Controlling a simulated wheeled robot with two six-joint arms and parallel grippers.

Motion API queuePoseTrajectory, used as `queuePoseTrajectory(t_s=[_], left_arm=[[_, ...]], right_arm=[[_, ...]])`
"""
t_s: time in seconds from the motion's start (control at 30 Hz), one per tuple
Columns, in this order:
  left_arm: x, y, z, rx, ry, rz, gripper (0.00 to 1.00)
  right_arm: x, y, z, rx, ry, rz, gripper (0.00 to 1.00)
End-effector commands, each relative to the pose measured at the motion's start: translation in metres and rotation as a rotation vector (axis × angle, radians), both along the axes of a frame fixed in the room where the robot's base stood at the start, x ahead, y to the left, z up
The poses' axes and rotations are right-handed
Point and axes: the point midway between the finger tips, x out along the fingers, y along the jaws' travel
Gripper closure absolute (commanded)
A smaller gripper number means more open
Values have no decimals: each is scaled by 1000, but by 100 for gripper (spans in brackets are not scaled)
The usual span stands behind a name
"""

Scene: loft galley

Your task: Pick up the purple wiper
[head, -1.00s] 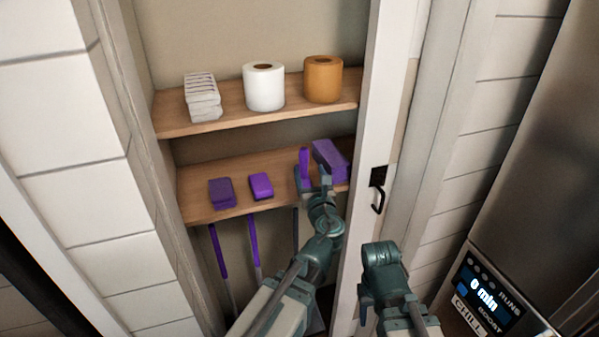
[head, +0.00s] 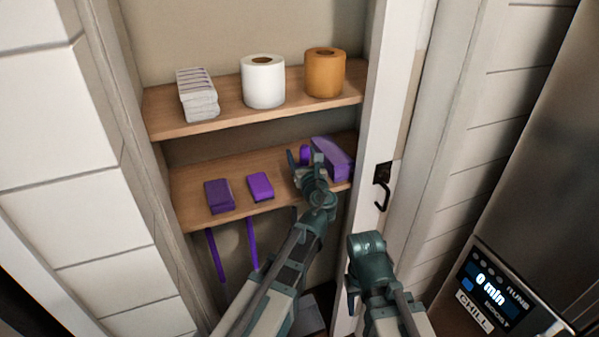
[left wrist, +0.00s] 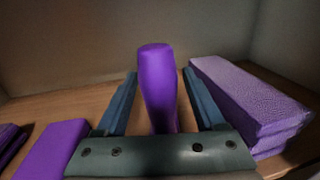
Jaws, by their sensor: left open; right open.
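The purple wiper (left wrist: 157,85) shows as an upright, rounded purple handle on the lower shelf. In the head view its top (head: 305,153) shows just behind my left gripper (head: 305,160), and its lower part is hidden. In the left wrist view my left gripper (left wrist: 160,78) is open, with one finger on each side of the handle. The handle stands between the fingers with a gap on both sides; its base is hidden by the gripper body. My right gripper (head: 353,298) is open and empty, low in front of the cupboard's right door frame.
A stack of purple cloths (head: 333,158) lies close on the wiper's right. Two purple sponge-like blocks, one darker (head: 219,196) and one brighter (head: 260,187), lie left. The upper shelf (head: 220,119) overhead holds rolls. The door frame (head: 372,170) with a black hook bounds the right.

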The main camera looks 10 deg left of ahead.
Motion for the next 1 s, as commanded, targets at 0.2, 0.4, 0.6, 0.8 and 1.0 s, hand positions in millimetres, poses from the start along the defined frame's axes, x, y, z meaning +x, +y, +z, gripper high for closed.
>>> queuePoseTrajectory(t_s=[0.2,0.4,0.6,0.8,1.0], left_arm=[[-1,0,0,0,0,0,44],[-1,0,0,0,0,0,80],[-1,0,0,0,0,0,100],[-1,0,0,0,0,0,100],[-1,0,2,0,0,0,100]], right_arm=[[0,0,0,0,0,0,50],[0,0,0,0,0,0,50],[0,0,0,0,0,0,50],[0,0,0,0,0,0,50],[0,0,2,0,0,0,50]])
